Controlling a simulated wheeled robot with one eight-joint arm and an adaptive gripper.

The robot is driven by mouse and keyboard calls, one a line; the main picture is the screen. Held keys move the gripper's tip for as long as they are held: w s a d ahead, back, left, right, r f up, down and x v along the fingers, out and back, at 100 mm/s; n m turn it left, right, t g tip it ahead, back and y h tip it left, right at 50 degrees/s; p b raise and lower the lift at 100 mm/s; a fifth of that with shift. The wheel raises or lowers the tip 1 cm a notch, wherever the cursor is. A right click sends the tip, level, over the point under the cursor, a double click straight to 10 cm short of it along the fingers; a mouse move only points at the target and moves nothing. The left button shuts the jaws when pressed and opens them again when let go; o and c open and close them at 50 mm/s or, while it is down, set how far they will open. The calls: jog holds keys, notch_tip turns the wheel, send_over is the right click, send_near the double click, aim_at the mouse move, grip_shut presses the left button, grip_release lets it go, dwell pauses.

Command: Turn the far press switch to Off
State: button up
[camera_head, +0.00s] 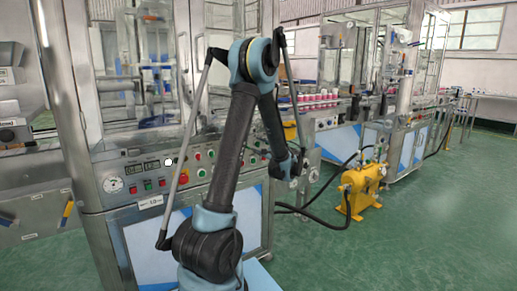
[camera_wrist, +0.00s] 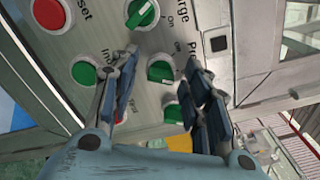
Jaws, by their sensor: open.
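The switch panel (camera_wrist: 137,52) fills much of the wrist view. A green rotary switch with a pale handle (camera_wrist: 160,71) sits between the fingers of my gripper (camera_wrist: 161,58). A partly hidden label starting "Pr" is beside it, with "On" above. I cannot tell whether the fingers touch the switch or which setting it is at. My gripper is open and empty, facing the panel. In the head view my gripper (camera_head: 289,166) is at the right end of the near machine's panel, where my arm and gripper hide the switch.
Another green switch (camera_wrist: 142,13) is above, and one more (camera_wrist: 173,113) lies below, partly behind my fingers. A red button (camera_wrist: 48,14) and a green button (camera_wrist: 84,74) are to the left. A yellow pump (camera_head: 362,188) with black hoses stands right of my arm. Open green floor lies further right.

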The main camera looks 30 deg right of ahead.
jog(key=shift+w, duration=0.2)
jog(key=shift+c, duration=0.3)
grip_shut()
jog(key=shift+a, duration=0.15)
jog(key=n, duration=0.6)
jog(key=shift+s+f+n, duration=0.1)
jog(key=shift+n, duration=0.2)
jog(key=n, duration=0.5)
jog(key=shift+n, duration=0.3)
